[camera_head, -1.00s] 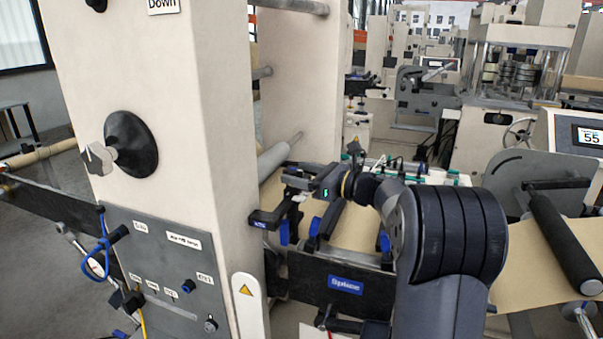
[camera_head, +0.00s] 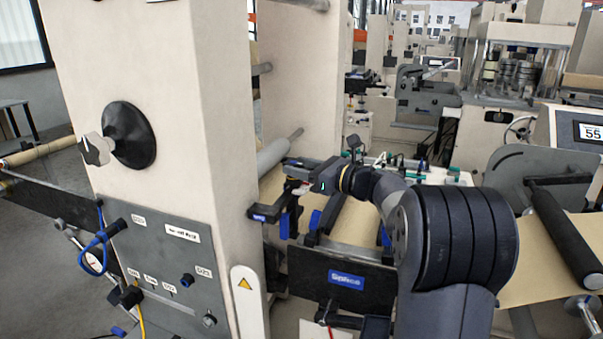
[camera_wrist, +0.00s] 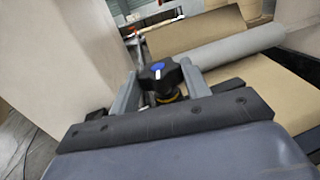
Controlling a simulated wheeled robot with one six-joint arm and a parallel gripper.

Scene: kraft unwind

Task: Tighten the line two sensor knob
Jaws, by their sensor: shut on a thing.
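The sensor knob, a black lobed knob with a blue cap and a white pointer mark (camera_wrist: 160,76), shows in the middle of the wrist view. A yellowish collar shows just below it. My gripper (camera_wrist: 160,84) is shut on the knob, with one grey finger on its left and one on its right. In the head view my gripper (camera_head: 299,178) is over the web frame, just right of the big cream column. The knob itself cannot be made out there, and no label naming the line is readable.
The cream column (camera_head: 160,60) stands close to the left of my gripper, with a grey control panel (camera_head: 170,265) on its lower face. A grey roller (camera_head: 278,153) and brown kraft web (camera_head: 350,222) lie beside and beneath my gripper. A black bar (camera_head: 330,285) crosses in front.

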